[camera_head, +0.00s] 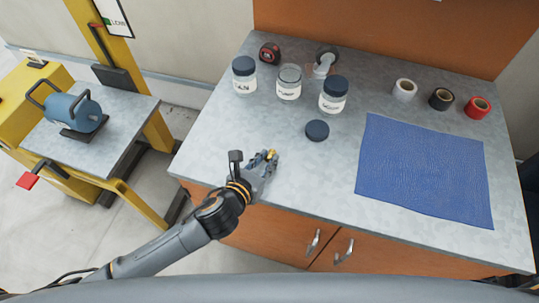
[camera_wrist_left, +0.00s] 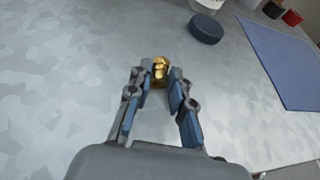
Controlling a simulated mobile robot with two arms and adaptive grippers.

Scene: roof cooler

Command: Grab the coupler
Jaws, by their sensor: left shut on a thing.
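The coupler (camera_wrist_left: 160,70) is a small brass-coloured piece. In the left wrist view it sits between the fingertips of my left gripper (camera_wrist_left: 157,82), which is shut on it. In the head view my left gripper (camera_head: 268,158) is over the front left part of the grey worktop, and a bit of the brass coupler (camera_head: 271,154) shows at its tips. I cannot tell whether the coupler still touches the worktop. My right gripper is in neither view.
On the worktop (camera_head: 230,135) stand jars with dark lids (camera_head: 333,94), an open jar (camera_head: 289,82), a loose dark lid (camera_head: 317,130), a tape measure (camera_head: 270,53) and tape rolls (camera_head: 441,99). A blue mat (camera_head: 424,170) lies right. A yellow cart with a blue motor (camera_head: 74,113) stands left.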

